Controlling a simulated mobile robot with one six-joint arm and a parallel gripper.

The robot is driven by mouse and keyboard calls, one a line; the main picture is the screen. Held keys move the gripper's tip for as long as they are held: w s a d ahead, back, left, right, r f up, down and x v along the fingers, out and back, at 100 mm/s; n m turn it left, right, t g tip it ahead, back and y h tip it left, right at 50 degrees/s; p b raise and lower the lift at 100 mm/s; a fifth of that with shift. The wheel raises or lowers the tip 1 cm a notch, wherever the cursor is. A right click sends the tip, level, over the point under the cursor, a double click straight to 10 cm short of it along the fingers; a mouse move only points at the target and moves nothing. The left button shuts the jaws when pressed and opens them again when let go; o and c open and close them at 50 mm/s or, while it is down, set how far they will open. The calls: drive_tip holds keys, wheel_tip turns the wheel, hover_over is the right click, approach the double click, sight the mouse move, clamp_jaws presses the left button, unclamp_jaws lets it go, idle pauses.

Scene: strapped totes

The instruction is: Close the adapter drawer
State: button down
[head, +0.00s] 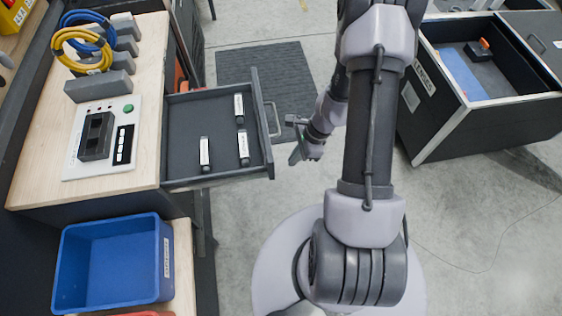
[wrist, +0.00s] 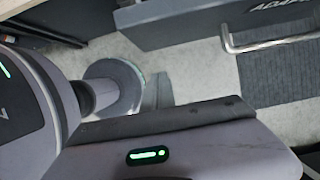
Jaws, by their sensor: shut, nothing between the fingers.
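The adapter drawer (head: 215,130) is pulled out from the right side of the wooden workbench. Its dark tray holds 3 small black items with white labels. Its bar handle (head: 273,119) runs along the outer front face. In the wrist view the drawer front (wrist: 190,20) shows part of a label reading "ADAP", and the metal handle (wrist: 268,46) stands out below it. My gripper (head: 294,157) is shut and empty, just right of the drawer front and apart from it. Its narrow fingers also show in the wrist view (wrist: 157,93).
A blue bin (head: 110,262) stands at the near left. On the workbench (head: 148,60) are a device on a white panel (head: 100,140) and cable coils (head: 82,50). A large dark open tote (head: 440,125) stands right of my arm. A dark mat (head: 270,65) lies on the floor.

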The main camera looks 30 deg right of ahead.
drive_tip(key=a, duration=0.1)
drive_tip(key=w+a, duration=0.1)
drive_tip(key=a, duration=0.1)
drive_tip(key=shift+w+a+r, duration=0.2)
drive_tip(key=shift+w+a, duration=0.05)
drive_tip(key=shift+a, duration=0.15)
drive_tip(key=w+a+b, duration=0.1)
drive_tip(key=a, duration=0.3)
drive_tip(key=w+a+b, duration=0.1)
drive_tip(key=w+a, duration=0.1)
drive_tip(key=a, duration=0.3)
drive_tip(key=w+a+b, duration=0.1)
drive_tip(key=a, duration=0.4)
drive_tip(key=shift+w+a, duration=0.1)
drive_tip(key=shift+w, duration=0.15)
drive_tip(key=p, duration=0.6)
approach(170, 176)
drive_tip(key=s+a+f, duration=0.1)
drive_tip(key=f, duration=0.1)
drive_tip(key=s+a+f, duration=0.1)
drive_tip(key=s, duration=0.1)
drive_tip(key=shift+a+f, duration=0.2)
drive_tip(key=shift+f, duration=0.2)
drive_tip(key=shift+w+a, duration=0.1)
drive_tip(key=shift+w, duration=0.05)
drive_tip(key=shift+a+r, duration=0.1)
drive_tip(key=shift+w, duration=0.1)
